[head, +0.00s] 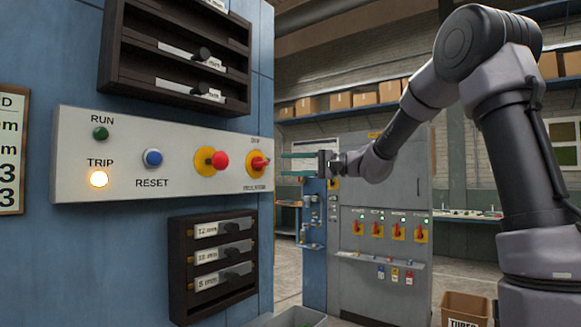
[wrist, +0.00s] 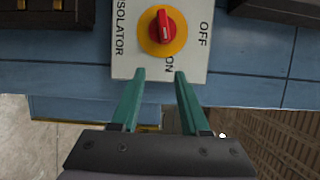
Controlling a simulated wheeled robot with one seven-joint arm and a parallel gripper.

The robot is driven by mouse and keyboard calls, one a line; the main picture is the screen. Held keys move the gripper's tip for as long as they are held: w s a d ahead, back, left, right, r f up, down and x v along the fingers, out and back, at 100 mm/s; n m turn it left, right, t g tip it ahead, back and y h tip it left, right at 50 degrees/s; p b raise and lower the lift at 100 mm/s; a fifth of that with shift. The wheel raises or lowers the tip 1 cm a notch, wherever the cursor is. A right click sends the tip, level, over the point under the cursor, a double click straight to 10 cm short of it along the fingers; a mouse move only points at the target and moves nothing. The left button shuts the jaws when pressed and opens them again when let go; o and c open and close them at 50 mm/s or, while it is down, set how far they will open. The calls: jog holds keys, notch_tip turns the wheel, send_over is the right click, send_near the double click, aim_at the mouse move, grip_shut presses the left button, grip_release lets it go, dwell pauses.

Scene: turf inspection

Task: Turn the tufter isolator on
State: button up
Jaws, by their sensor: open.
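The isolator (head: 259,163) is a red rotary knob on a yellow disc at the right end of the grey control panel (head: 135,185). In the wrist view the knob (wrist: 163,29) shows from close up, between the labels ISOLATOR, OFF and ON. The name tufter is not readable.
The panel also carries a red button on yellow (head: 220,160), a blue RESET button (head: 152,158), a lit TRIP lamp (head: 98,179) and an unlit green RUN lamp (head: 100,133). Dark racks (head: 175,290) sit above and below. A grey cabinet (head: 385,270) with several similar switches stands behind.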

jog(key=d, duration=1)
jog(key=shift+w, duration=0.25)
